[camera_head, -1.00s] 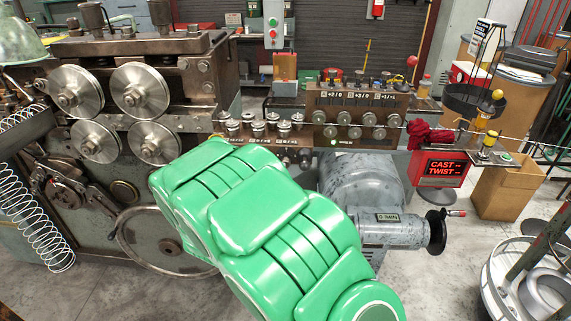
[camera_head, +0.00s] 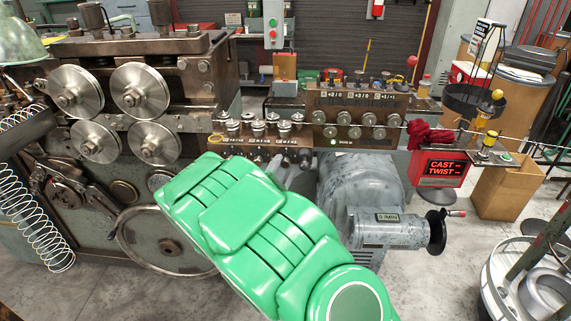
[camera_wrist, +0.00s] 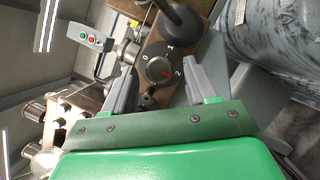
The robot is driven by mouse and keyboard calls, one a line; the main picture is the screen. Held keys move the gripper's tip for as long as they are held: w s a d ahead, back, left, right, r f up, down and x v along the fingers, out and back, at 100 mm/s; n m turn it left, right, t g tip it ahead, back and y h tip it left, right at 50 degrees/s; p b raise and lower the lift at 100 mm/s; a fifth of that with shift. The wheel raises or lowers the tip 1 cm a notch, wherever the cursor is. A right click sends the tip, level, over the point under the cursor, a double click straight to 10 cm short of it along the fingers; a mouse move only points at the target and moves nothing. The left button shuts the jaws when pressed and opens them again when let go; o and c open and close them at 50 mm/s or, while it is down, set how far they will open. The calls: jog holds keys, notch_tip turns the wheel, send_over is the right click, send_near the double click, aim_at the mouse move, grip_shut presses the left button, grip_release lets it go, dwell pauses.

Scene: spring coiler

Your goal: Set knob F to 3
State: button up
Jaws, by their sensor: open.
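A round dark knob (camera_wrist: 158,69) shows in the wrist view on a brown panel, with the marks 0, 1 and 2 around it. A small red mark on its face lies on the side toward the 2. I see no letter, so I cannot tell if it is knob F. My gripper (camera_wrist: 162,58) is open, one grey finger on each side of the knob; contact is unclear. In the head view my green arm covers the gripper and part of the area below the panel.
A black rounded post (camera_wrist: 184,22) stands close beside the knob in the wrist view. In the head view, the spring coiler's rollers (camera_head: 140,90) are at left, a grey motor (camera_head: 350,185) is behind my arm, and a red "CAST TWIST" display (camera_head: 444,168) is at right.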

jog(key=shift+x, duration=1.3)
jog(key=c, duration=1)
jog(key=shift+c, duration=0.2)
